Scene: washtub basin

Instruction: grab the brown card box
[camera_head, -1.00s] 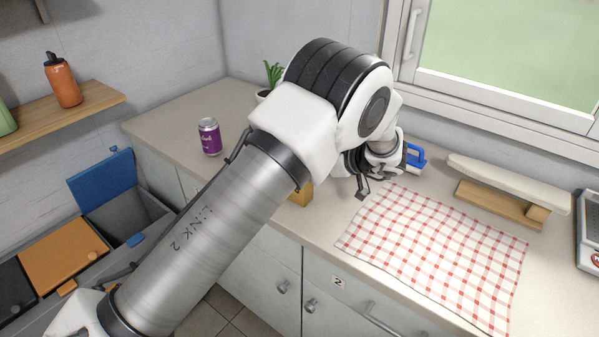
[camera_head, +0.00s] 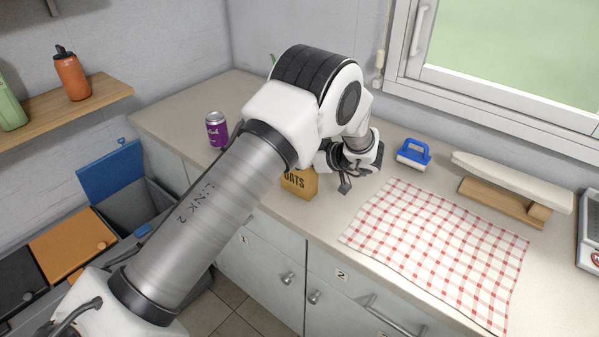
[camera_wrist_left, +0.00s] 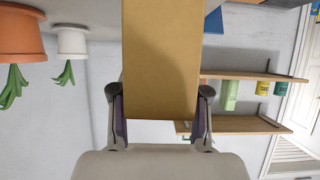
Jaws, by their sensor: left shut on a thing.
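The brown card box (camera_head: 299,182), with "OATS" printed on its front, is over the counter in the head view, partly hidden behind my left arm. In the left wrist view the box (camera_wrist_left: 160,60) stretches from the top edge down between the two fingers. My left gripper (camera_wrist_left: 160,112) is shut on it, with a finger against each side. In the head view my arm covers most of the gripper. Whether the box touches the counter cannot be told. My right gripper is not in view.
A purple can (camera_head: 216,130) stands on the counter left of my arm.

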